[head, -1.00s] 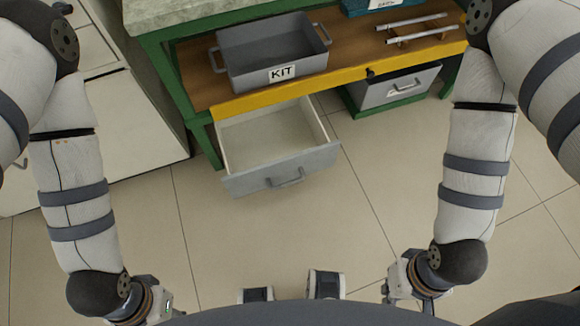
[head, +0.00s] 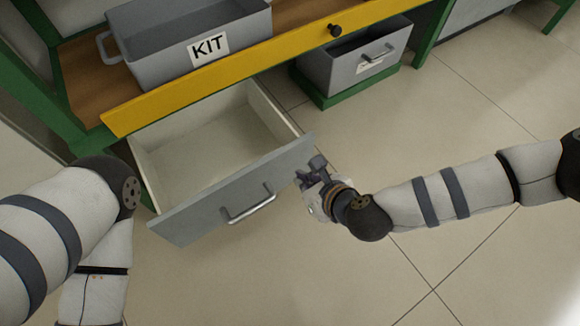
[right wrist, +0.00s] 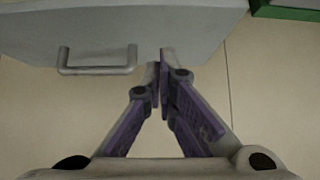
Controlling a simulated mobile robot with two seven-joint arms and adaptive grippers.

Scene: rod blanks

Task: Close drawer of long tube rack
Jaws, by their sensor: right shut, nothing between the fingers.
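The pulled-out drawer (head: 205,150) under the workbench is empty, with pale inner walls and a grey front (head: 232,192) carrying a metal bar handle (head: 250,205). My right gripper (head: 308,172) is shut and empty at the right end of the drawer front. In the right wrist view, the closed fingertips (right wrist: 160,66) are at or just before the front's lower edge, right of the handle (right wrist: 97,62). I cannot tell whether they touch. My left arm is at the lower left; its gripper is out of view. No tubes show now.
A grey KIT bin (head: 190,45) stands on the bench shelf behind the yellow edge (head: 240,68). A second grey drawer or box (head: 350,60) with a handle sits on a green frame at right. The tiled floor (head: 350,275) in front is clear.

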